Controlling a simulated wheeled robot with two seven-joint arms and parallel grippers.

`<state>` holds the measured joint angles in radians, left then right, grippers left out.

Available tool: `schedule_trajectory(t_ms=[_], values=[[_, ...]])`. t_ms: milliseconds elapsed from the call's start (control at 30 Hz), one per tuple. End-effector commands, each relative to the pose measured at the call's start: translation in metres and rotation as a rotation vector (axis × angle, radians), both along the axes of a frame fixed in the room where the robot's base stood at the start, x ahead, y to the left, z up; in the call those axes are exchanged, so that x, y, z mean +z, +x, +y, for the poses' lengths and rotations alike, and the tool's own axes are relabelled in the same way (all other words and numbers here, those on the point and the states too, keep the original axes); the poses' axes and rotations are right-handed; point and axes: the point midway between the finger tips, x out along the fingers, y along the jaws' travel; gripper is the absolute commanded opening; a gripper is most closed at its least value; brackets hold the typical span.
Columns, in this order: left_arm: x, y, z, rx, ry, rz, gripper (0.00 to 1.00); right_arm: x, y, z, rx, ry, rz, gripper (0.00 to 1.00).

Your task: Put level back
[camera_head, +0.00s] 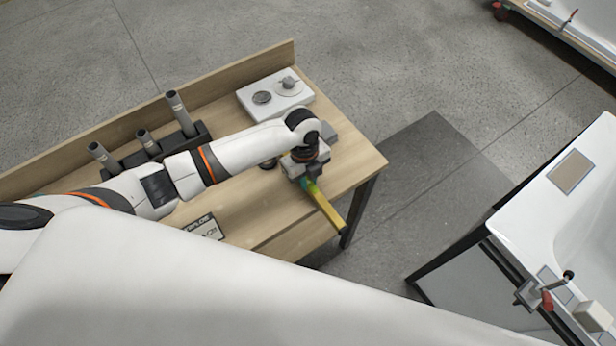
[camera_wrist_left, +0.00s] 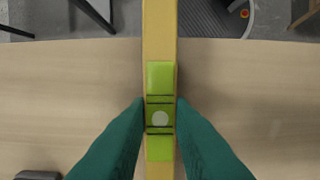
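The level is a long yellow bar (camera_head: 328,209) with a bright green vial section. In the head view it sticks out from under my left gripper (camera_head: 308,183), at the right end of the wooden workbench (camera_head: 278,220). In the left wrist view the level (camera_wrist_left: 159,30) runs up the middle, past the bench edge. The two dark green fingers of my left gripper (camera_wrist_left: 160,125) are closed against both sides of it at the vial. I cannot tell whether the level touches the bench top. My right gripper is in neither view.
A white box with round dials (camera_head: 275,96) and a dark holder with several grey cylinders (camera_head: 150,143) stand at the bench's back. A small sign (camera_head: 205,227) lies at the front. A white bathtub shell (camera_head: 560,215) with a red-handled clamp (camera_head: 545,297) stands right, beyond a floor gap.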

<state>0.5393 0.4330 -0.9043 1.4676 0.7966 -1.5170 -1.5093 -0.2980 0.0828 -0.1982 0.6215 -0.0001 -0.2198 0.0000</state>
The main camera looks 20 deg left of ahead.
Motion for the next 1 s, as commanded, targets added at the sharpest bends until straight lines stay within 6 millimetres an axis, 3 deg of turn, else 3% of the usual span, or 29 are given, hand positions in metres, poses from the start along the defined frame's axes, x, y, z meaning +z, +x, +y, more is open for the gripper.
schedule_trajectory(t_ms=[33,133,533,1000], values=[[0.000,0.000,0.000,0.000,0.000,0.000,0.26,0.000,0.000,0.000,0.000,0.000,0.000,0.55],[0.000,0.000,0.000,0.000,0.000,0.000,0.41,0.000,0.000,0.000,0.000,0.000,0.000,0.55],[0.009,0.001,0.001,0.001,0.000,-0.001,0.41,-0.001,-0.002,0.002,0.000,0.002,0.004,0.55],[0.099,0.008,0.009,0.000,-0.001,-0.003,0.41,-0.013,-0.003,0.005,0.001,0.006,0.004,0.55]])
